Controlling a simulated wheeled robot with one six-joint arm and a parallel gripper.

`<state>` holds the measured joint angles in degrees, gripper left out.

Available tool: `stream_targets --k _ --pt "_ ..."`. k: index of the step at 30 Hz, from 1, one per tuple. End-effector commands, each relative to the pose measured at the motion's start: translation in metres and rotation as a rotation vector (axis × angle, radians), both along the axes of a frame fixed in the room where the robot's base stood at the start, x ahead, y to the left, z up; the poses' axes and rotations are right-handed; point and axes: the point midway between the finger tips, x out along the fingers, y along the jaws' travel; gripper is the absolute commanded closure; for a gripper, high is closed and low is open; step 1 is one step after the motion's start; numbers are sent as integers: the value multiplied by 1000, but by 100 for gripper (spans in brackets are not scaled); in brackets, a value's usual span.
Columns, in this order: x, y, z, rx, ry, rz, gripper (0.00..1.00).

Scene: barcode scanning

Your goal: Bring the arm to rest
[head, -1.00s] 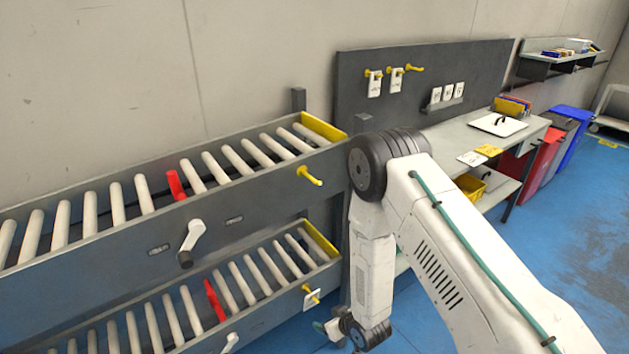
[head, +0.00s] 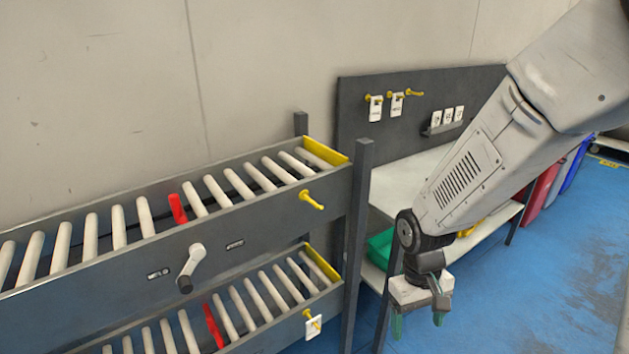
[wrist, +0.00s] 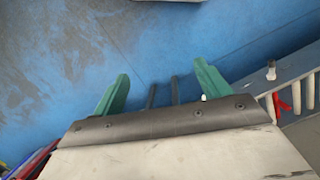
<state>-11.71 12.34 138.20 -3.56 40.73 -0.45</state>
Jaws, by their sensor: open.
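My gripper (head: 418,326) hangs from my white arm at the right of the head view, with its green fingers pointing down. It is open and empty, in front of the workbench and to the right of the conveyor's end post. In the wrist view my gripper (wrist: 160,92) shows its two green fingers spread apart over the blue floor, with nothing between them.
A two-level roller conveyor (head: 90,262) with red stops fills the left. A workbench (head: 405,178) with a green bin (head: 381,247) below stands behind my arm. Tags (head: 375,108) hang on its dark back panel. Blue floor (head: 560,290) is clear at the right.

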Motion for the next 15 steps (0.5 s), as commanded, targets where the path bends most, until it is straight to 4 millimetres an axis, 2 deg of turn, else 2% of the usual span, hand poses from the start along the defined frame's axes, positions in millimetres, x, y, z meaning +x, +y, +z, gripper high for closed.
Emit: stream_targets --k 1,6,9,15 --pt "-9 -6 22 0 0 -20 24" --pt "-47 -23 84 -1 24 -82 24" --pt "-70 -31 115 4 22 -116 24" --pt "-115 -45 166 25 -31 -178 24"
